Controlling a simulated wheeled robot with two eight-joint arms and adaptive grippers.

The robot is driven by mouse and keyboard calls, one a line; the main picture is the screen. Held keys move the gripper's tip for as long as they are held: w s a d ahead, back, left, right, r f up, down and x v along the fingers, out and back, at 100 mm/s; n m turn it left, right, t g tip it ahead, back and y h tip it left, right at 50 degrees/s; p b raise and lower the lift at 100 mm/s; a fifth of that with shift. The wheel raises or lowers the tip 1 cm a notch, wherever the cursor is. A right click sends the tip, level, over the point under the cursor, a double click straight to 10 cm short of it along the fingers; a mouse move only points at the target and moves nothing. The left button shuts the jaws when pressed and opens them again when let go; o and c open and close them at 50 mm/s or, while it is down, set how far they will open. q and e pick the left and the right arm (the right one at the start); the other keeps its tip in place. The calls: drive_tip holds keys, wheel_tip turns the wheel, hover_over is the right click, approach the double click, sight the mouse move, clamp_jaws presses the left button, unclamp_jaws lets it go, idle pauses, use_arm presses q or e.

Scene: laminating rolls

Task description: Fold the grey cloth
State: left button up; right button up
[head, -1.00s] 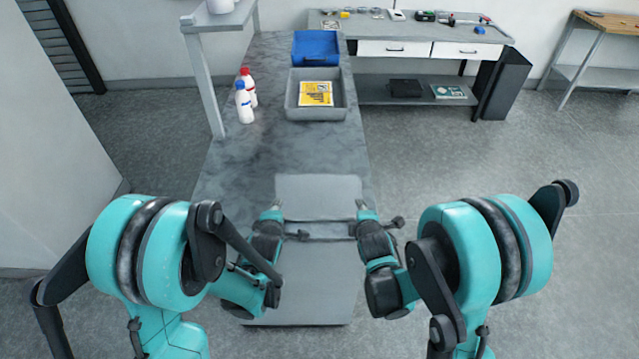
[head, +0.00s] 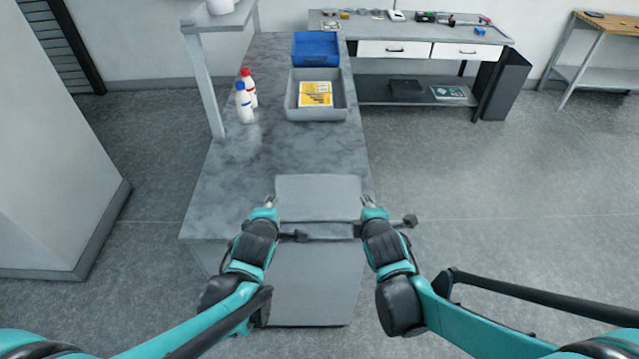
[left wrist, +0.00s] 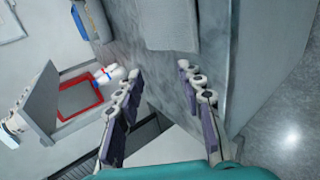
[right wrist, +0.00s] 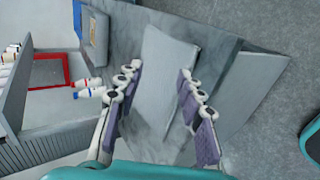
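The grey cloth (head: 318,190) lies flat near the front edge of the grey worktop, as a pale rectangle. It also shows in the left wrist view (left wrist: 170,24) and in the right wrist view (right wrist: 164,75). My left gripper (head: 270,200) is at the cloth's left side, open and empty. Its spread fingers show in the left wrist view (left wrist: 160,70). My right gripper (head: 367,200) is at the cloth's right side, also open and empty, as the right wrist view (right wrist: 160,70) shows. I cannot tell whether any fingertip touches the cloth.
Two bottles, one blue-capped (head: 244,104) and one red-capped (head: 249,86), stand left on the worktop (head: 225,185). A grey bin (head: 316,114) with a yellow item and a blue bin (head: 315,50) stand at the back. The worktop between cloth and grey bin is clear.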

use_arm(q)
drive_tip(key=shift+s+r, duration=0.15)
drive_tip(key=shift+r, duration=0.05)
use_arm(e)
drive_tip(key=shift+s+r, duration=0.2)
drive_tip(key=shift+r, duration=0.05)
